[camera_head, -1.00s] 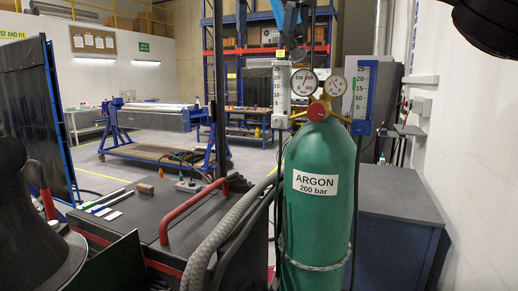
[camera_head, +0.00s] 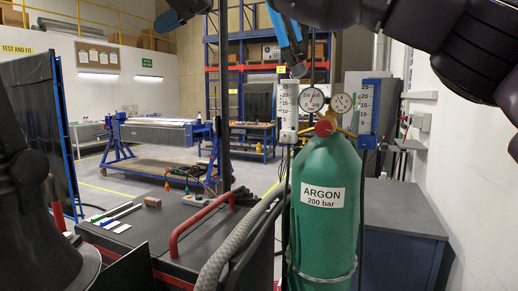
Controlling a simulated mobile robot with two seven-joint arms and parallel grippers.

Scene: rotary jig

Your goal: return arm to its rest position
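A dark arm of mine (camera_head: 455,50) crosses the top right of the head view, above the gas gauges. Large dark rounded forms (camera_head: 40,220), which look like my own body or arm, fill the lower left. I see nothing held.
A green argon cylinder (camera_head: 325,235) with two gauges (camera_head: 312,100) stands close at centre right. A black-topped cart (camera_head: 150,225) with a red handle (camera_head: 200,225) is left of it. A grey cabinet (camera_head: 400,205) and white wall (camera_head: 470,170) are to the right.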

